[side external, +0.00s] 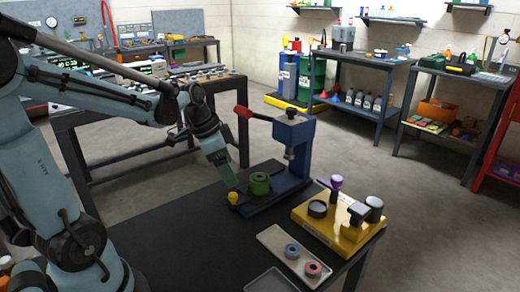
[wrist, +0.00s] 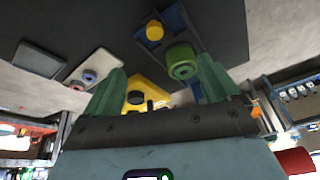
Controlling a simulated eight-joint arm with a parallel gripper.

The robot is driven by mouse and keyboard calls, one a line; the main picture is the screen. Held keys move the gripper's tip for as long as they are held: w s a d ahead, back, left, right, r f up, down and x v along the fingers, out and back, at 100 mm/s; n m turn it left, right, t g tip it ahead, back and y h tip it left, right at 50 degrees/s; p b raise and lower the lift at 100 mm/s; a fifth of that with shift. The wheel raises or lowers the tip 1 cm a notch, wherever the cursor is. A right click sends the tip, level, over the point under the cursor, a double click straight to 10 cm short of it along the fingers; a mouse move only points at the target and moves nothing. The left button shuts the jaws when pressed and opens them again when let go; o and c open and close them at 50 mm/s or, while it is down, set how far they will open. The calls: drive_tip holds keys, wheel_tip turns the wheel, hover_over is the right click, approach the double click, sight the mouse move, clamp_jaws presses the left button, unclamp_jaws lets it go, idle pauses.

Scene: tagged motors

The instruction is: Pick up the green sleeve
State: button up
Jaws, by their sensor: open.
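The green sleeve (side external: 259,184) is a short ring that sits on the base of the blue press (side external: 296,165), next to a small yellow knob (side external: 233,198). In the wrist view the sleeve (wrist: 182,60) shows between and beyond my green fingertips, nearer the right one. My gripper (side external: 229,177) is just left of the sleeve in the side view, with its fingers pointing down and slightly above it. It also shows in the wrist view (wrist: 162,66), open, with nothing between the fingers.
The press has a red handle (side external: 242,112) at the upper left. A yellow fixture (side external: 330,228) stands at the right. The dark table's left part is clear.

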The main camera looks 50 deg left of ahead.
sight(257, 177)
drive_tip(key=a+f+m, duration=0.1)
drive_tip(key=a, duration=0.2)
drive_tip(key=a+f+m+h, duration=0.1)
drive_tip(key=a+f, duration=0.1)
drive_tip(key=a, duration=0.1)
drive_tip(key=a+f+m+h, duration=0.1)
drive_tip(key=a+f, duration=0.1)
drive_tip(key=a, duration=0.1)
drive_tip(key=shift+w+a+m+g, duration=0.1)
drive_tip(key=shift+w+m+g, duration=0.2)
drive_tip(key=shift+m, duration=0.1)
drive_tip(key=w+d, duration=0.6)
drive_tip(key=shift+w+d, duration=0.1)
drive_tip(key=shift+d, duration=0.05)
drive_tip(key=shift+w+d, duration=0.9)
drive_tip(key=shift+x, duration=1)
drive_tip(key=shift+w+d+f, duration=0.3)
drive_tip(key=shift+f, duration=0.2)
drive_tip(key=shift+c, duration=0.4)
drive_tip(key=c, duration=1.3)
